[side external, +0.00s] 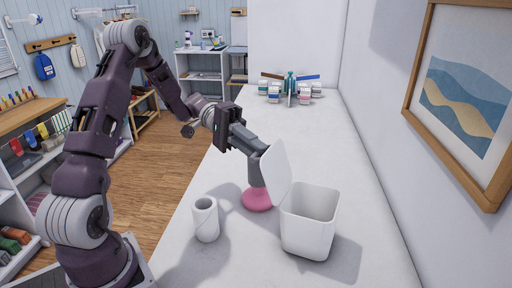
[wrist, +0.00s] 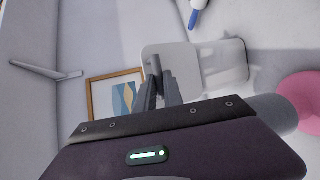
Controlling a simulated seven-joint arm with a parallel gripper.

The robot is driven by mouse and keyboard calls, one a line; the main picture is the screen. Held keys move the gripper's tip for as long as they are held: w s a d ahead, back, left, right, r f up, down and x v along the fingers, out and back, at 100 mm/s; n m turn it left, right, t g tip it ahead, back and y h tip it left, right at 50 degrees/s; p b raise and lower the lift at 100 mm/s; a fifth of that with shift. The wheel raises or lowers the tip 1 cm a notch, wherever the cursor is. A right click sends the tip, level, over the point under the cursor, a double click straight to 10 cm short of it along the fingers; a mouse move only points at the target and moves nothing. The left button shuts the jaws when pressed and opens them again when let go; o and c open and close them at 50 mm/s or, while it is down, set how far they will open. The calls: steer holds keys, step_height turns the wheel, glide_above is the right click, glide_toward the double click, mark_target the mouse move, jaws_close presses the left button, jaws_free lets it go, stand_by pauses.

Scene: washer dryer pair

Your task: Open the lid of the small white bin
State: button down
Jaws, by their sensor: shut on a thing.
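The small white bin (side external: 310,225) stands on the white counter, its top uncovered on the side facing the camera. Its lid (side external: 276,172) is tilted up, close to upright, along the bin's left side. My gripper (side external: 261,165) reaches in from the left, its fingers at the lid and partly hidden behind it. The bin's inside is only partly seen.
A pink round object (side external: 256,201) lies left of the bin, below my gripper; a white cylinder (side external: 205,220) stands further left. A wall with a framed picture (side external: 462,95) bounds the right.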

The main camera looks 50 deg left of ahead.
steer(key=shift+f, duration=0.3)
steer(key=c, duration=1.5)
jaws_free()
steer(key=shift+r, duration=0.1)
steer(key=shift+o, duration=0.2)
steer(key=a+r, duration=0.1)
steer(key=a, duration=0.6)
steer(key=shift+s, duration=0.2)
